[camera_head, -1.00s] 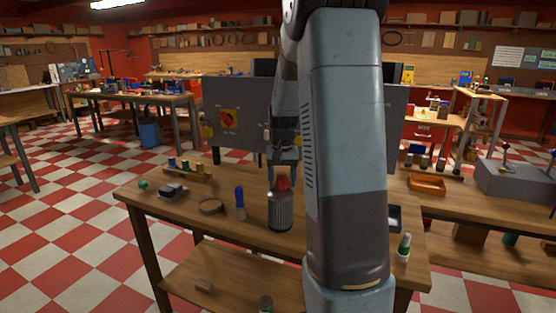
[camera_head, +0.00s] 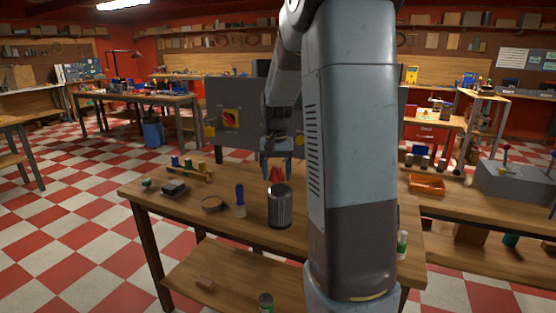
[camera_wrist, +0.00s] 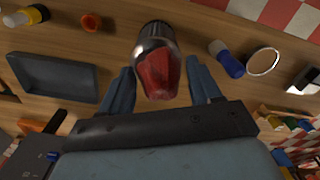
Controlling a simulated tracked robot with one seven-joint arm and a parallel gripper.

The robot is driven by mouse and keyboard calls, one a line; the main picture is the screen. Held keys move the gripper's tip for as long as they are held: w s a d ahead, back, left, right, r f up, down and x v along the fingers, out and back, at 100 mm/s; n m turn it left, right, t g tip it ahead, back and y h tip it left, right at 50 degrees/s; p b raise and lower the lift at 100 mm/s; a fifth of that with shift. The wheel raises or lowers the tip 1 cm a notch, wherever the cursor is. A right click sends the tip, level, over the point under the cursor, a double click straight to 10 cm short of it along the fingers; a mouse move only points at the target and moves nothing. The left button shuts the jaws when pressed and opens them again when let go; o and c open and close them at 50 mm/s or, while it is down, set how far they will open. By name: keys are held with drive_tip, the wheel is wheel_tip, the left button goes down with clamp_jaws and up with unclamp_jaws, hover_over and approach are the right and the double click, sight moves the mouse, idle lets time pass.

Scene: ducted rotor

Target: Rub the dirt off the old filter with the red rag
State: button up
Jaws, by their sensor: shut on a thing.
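The old filter (camera_head: 280,208), a dark grey ribbed cylinder, stands upright on the wooden table. Its metallic body also shows at the top of the wrist view (camera_wrist: 154,32). The red rag (camera_wrist: 158,74) is between the two fingers of my gripper (camera_wrist: 161,88), which is shut on it. In the head view the rag (camera_head: 277,174) shows just behind the filter's top rim, below my gripper (camera_head: 277,155). In the wrist view the rag overlaps the filter's side; I cannot tell whether they touch. Dirt on the filter cannot be made out.
A dark tray (camera_wrist: 52,78) and an orange ring (camera_wrist: 90,22) show left in the wrist view. A grey panel (camera_head: 232,112) stands behind the table. My arm hides the table's right part.

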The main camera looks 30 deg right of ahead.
drive_tip(key=shift+r, duration=2.15)
